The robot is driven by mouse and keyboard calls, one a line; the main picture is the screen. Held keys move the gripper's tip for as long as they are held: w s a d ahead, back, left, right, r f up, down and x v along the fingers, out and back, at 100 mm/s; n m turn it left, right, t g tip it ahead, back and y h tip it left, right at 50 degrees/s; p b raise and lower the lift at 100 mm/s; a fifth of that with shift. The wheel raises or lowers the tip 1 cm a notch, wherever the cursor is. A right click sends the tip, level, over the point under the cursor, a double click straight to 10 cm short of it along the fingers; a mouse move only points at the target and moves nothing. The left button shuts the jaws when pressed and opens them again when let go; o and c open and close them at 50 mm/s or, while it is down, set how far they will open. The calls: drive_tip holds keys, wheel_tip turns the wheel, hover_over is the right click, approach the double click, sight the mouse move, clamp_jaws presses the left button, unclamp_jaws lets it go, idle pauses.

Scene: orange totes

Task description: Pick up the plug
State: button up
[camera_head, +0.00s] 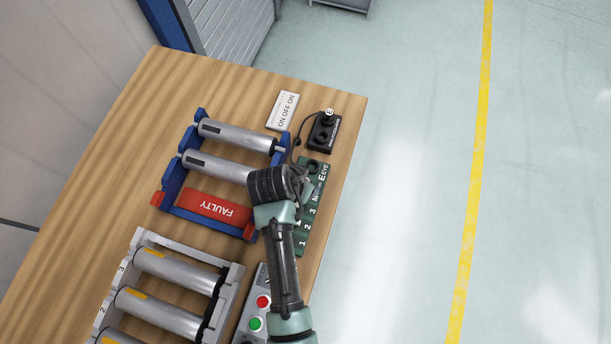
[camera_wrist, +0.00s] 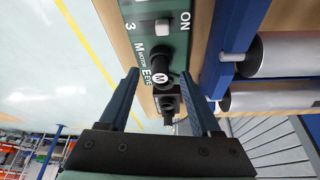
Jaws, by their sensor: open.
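The plug is black with a round, white-marked top. In the head view the plug (camera_head: 329,113) stands upright in a small black block (camera_head: 321,137) near the table's right edge, with a thin dark cable by it. My gripper (camera_wrist: 160,76) is open and empty, and I see no contact with the plug. In the head view my gripper (camera_head: 303,182) is over the green panel (camera_head: 307,225), nearer me than the plug; the wrist partly hides its fingers.
A blue rack (camera_head: 171,184) with metal rollers and a red FAULTY label stands left of my gripper. A grey rack (camera_head: 233,284) of rollers and a red-and-green button box (camera_head: 246,318) are nearer. Open floor lies right.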

drive_tip(key=shift+x, duration=1.2)
clamp_jaws()
